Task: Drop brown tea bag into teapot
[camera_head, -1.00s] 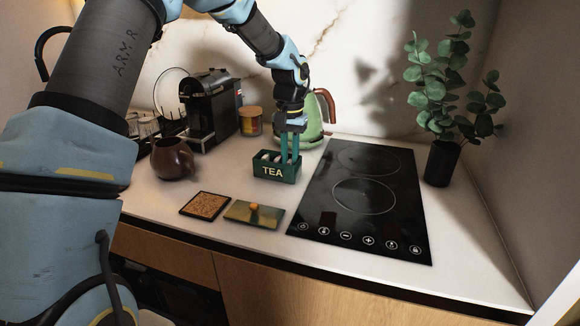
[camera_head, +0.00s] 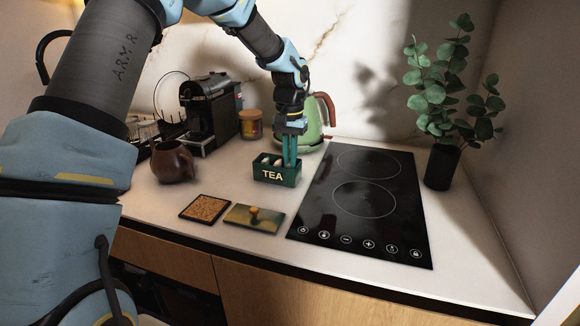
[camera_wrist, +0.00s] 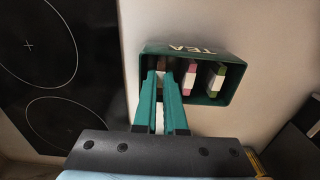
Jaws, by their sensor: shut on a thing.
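The green TEA box (camera_head: 276,177) stands on the counter, left of the hob. My gripper (camera_head: 289,162) points down into its right end. In the wrist view my gripper (camera_wrist: 161,80) is shut on the brown tea bag (camera_wrist: 161,63), which is still within the box (camera_wrist: 233,88). The fingers partly hide the bag. A pink-topped tea bag (camera_wrist: 191,75) and a green-topped one (camera_wrist: 217,78) stand in the box beside it. The round dark brown pot (camera_head: 172,162), which looks like the teapot, stands open-topped on the counter left of the box.
A green kettle (camera_head: 312,122) stands close behind my gripper. A coffee machine (camera_head: 211,112) and a jar (camera_head: 250,125) are behind the box. The black hob (camera_head: 366,200) is to the right.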

